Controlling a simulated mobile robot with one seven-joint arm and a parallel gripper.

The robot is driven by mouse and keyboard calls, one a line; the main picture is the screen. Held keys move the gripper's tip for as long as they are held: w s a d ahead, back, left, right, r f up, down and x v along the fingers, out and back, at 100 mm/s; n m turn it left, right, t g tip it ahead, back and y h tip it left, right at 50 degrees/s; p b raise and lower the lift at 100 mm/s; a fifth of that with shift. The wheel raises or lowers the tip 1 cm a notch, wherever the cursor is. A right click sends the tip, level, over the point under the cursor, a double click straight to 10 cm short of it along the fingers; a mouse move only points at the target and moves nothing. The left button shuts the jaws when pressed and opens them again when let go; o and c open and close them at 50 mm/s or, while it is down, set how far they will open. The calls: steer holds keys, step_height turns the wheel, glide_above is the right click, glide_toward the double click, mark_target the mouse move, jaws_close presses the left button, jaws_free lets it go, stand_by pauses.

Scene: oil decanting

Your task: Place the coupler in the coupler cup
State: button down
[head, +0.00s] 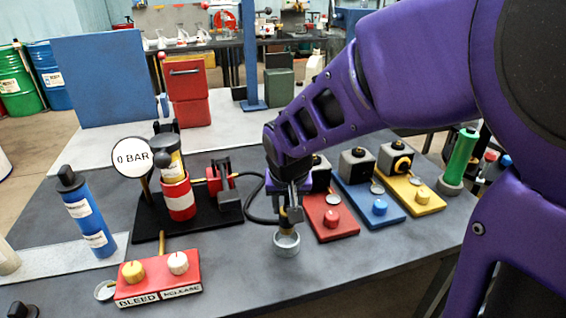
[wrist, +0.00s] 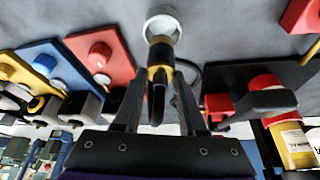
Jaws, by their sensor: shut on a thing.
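The coupler (wrist: 160,60) is a small black and brass fitting with a grey metal tip. My gripper (head: 291,206) is shut on it and points down over the table; the fingers (wrist: 160,86) stand on both sides of it in the wrist view. The coupler cup (head: 286,245) is a small grey round cup on the table, directly below my gripper. In the wrist view the coupler's tip overlaps the cup's opening (wrist: 162,20). The tip appears at or inside the rim; I cannot tell how deep. My fingers partly hide the coupler in the head view.
A black hose (head: 254,190) curves beside my gripper. The pump's black base (head: 150,218) stands left. Red (head: 330,224), blue (head: 372,212) and yellow (head: 425,203) plates with knobs stand right. A red BLEED/RELEASE box (head: 157,278) is front left.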

mark_target(287, 223)
steer(key=shift+f+b, duration=1.35)
steer(key=shift+f, duration=1.1)
steer(key=shift+f, duration=0.3)
steer(key=shift+c, duration=2.4)
jaws_free()
steer(key=shift+r, duration=0.1)
